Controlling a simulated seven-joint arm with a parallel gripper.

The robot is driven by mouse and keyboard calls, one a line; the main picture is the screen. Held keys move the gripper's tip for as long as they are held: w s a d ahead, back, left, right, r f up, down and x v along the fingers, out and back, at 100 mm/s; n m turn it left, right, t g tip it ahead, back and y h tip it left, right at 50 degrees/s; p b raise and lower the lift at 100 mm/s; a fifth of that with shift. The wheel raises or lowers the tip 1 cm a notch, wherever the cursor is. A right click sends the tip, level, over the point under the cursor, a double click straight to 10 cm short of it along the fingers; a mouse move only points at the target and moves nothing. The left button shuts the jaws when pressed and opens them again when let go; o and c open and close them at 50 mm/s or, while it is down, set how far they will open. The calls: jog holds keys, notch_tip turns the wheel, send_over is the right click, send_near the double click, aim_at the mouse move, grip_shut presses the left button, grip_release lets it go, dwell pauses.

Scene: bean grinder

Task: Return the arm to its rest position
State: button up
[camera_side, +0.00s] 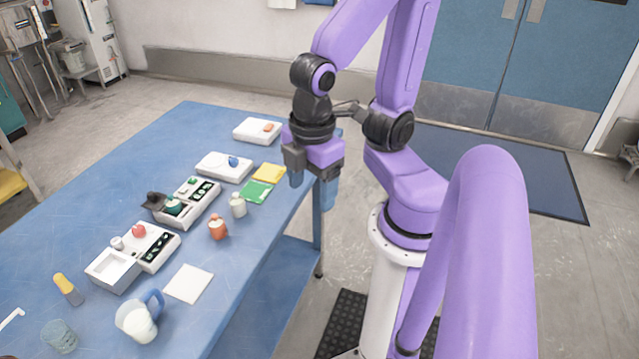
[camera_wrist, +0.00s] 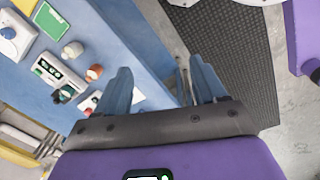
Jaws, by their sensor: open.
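My gripper (camera_side: 312,185) is open and empty, with its blue fingers pointing down above the right edge of the blue table (camera_side: 90,200). In the wrist view the two fingers of my gripper (camera_wrist: 160,88) stand apart with nothing between them. My purple arm is folded above its white base, beside the table. The gripper touches none of the objects on the table.
On the table stand a grinder-like device (camera_side: 188,203), a white box with a red knob (camera_side: 138,231), a white jug (camera_side: 137,318), a glass (camera_side: 59,337) and small bottles (camera_side: 218,227). Green (camera_side: 257,191) and yellow (camera_side: 269,173) pads lie near the gripper.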

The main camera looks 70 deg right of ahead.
jog(key=shift+s+r+y, duration=0.25)
jog(key=shift+s+y, duration=0.15)
jog(key=shift+s, duration=0.4)
dwell(1.6)
